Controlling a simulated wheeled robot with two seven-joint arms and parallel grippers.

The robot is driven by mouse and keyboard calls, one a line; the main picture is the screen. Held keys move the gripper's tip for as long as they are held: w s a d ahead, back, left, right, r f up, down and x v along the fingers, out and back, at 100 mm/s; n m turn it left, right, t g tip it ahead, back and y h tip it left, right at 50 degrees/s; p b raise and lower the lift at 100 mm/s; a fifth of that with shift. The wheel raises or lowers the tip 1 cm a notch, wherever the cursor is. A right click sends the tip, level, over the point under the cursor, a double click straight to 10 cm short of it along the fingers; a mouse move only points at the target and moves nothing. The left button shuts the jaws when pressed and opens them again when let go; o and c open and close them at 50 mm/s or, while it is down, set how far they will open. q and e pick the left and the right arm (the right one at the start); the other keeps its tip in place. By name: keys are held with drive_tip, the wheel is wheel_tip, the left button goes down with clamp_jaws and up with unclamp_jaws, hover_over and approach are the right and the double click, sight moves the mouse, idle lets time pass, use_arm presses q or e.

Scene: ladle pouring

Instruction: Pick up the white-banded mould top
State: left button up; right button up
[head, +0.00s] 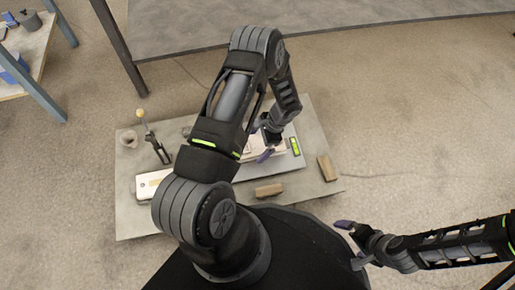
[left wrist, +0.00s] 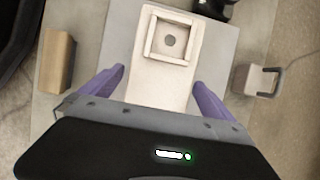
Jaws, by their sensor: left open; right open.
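A pale cream mould piece (left wrist: 166,85) with a raised square rim around a round hole lies below my left gripper (left wrist: 158,78). The gripper is open, one purple finger on each side of the piece, and appears empty. In the head view my left gripper (head: 266,152) is over the board, and my arm hides much of the mould. A block with a dark handle (left wrist: 258,80) lies to the right in the left wrist view. I cannot make out a white band on either, so I cannot tell which is the named top. My right gripper (head: 348,226) is open and empty, off the board.
A grey board (head: 230,215) carries the parts. Brown blocks lie at its front (head: 268,190) and right (head: 326,167). A shelf (head: 28,45) stands at the far left.

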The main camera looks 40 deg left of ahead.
sight(257, 144)
use_arm(q)
drive_tip(key=shift+s+a+f, duration=0.1)
drive_tip(key=shift+f, duration=0.25)
idle(0.3)
drive_tip(key=shift+r, duration=0.1)
drive_tip(key=c, duration=2)
drive_tip(key=shift+r, duration=0.1)
wheel_tip(257, 144, up, 10)
drive_tip(key=p, duration=0.4)
drive_tip(key=shift+a+p, duration=0.1)
drive_tip(key=shift+p, duration=0.25)
